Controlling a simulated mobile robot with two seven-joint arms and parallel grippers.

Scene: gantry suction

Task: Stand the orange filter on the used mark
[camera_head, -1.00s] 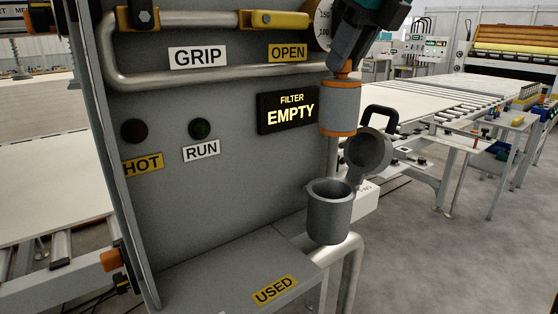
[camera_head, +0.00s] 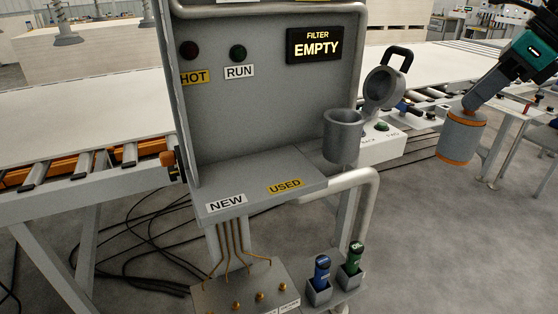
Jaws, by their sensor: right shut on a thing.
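The orange filter (camera_head: 462,137) is a grey cylinder with orange end bands and an orange knob on top. My right gripper (camera_head: 472,104) is shut on the knob and holds the filter in the air, slightly tilted, to the right of the filter housing. The used mark (camera_head: 285,186) is a yellow label reading USED on the grey shelf (camera_head: 255,180); no object stands by it. The filter housing (camera_head: 342,137) is an open grey cup with its lid (camera_head: 384,88) swung up. My left gripper is not in view.
A NEW label (camera_head: 226,203) is left of the used mark. The display (camera_head: 315,45) reads FILTER EMPTY. A bent pipe (camera_head: 362,186) runs right of the shelf. Blue (camera_head: 321,270) and green (camera_head: 355,257) handled items stand below in holders. Space above the shelf is clear.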

